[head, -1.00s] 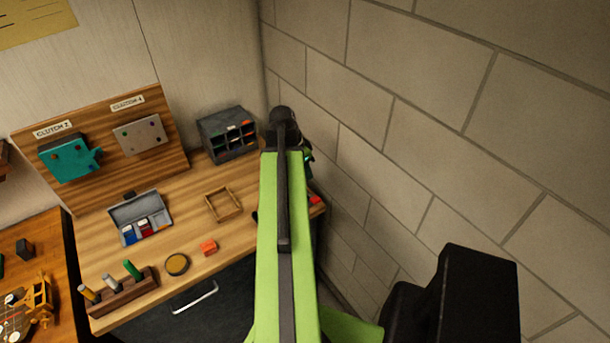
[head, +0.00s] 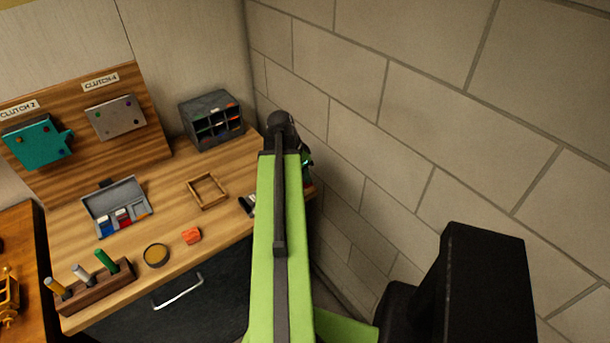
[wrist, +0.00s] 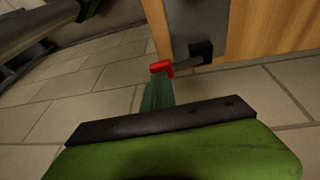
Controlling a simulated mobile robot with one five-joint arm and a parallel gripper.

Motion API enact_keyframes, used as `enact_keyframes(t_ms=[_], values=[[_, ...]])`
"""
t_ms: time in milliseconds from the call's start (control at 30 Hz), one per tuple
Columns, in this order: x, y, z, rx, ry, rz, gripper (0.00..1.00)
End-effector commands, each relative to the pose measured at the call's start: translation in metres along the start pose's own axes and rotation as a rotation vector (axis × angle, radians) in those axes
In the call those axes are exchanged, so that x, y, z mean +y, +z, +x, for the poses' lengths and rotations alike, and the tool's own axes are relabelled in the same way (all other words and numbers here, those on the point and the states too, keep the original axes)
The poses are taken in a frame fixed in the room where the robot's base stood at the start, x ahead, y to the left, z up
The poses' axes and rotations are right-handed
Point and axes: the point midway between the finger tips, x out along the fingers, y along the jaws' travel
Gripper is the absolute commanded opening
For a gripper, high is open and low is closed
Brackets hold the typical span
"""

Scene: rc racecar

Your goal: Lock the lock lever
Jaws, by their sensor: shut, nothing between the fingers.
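In the wrist view a lever with a red tip (wrist: 161,67) and a grey bar runs left from a black block (wrist: 200,51). The block sits on a grey plate (wrist: 193,20) on a wooden face. I take this to be the lock lever. My gripper (wrist: 157,88) is shut and empty, its green fingers pointing at the red tip from below in the picture. The fingertips overlap or nearly meet the tip; I cannot tell whether they touch. In the head view my arm hides the gripper's fingers and most of the lever.
The wooden bench (head: 165,205) carries a grey sorter (head: 212,120), a wooden frame (head: 207,191), an open grey case (head: 115,208), an orange block (head: 191,236) and a peg rack (head: 95,285). A block wall (head: 400,130) stands close on the right of my arm.

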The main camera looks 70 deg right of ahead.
Motion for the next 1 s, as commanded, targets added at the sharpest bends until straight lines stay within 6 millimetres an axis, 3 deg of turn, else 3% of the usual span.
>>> enact_keyframes(t_ms=[67, 400, 1000], values=[[0.004, 0.004, 0.013, 0.000, 0.001, 0.001, 0.00], [0.006, 0.004, 0.011, -0.006, 0.004, 0.001, 0.00], [0.006, -0.003, -0.010, -0.001, 0.000, -0.001, 0.00]])
